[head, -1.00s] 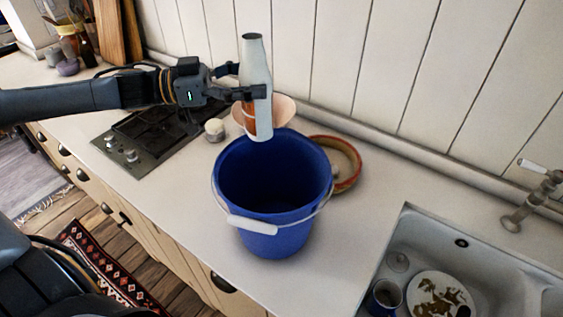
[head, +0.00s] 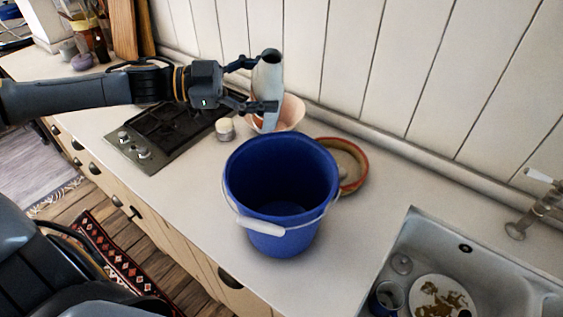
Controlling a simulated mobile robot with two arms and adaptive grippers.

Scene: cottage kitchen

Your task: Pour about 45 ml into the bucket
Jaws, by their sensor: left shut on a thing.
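A blue bucket (head: 283,240) with a white handle grip stands upright on the counter, its open mouth facing up. The inside that I can see looks empty, but the bottom is partly hidden. My left gripper (head: 262,88) is shut on a pale grey bottle-like container (head: 267,77) and holds it above and behind the bucket's back rim. The container is close to upright with a slight tilt, its dark opening at the top. No stream shows. My right gripper is not in view.
A pinkish bowl (head: 291,113) stands behind the held container. A reddish-rimmed dish (head: 357,167) sits right behind the bucket. A small jar (head: 225,129) and a hob (head: 160,137) are at left. A sink (head: 408,231) with dishes is at right.

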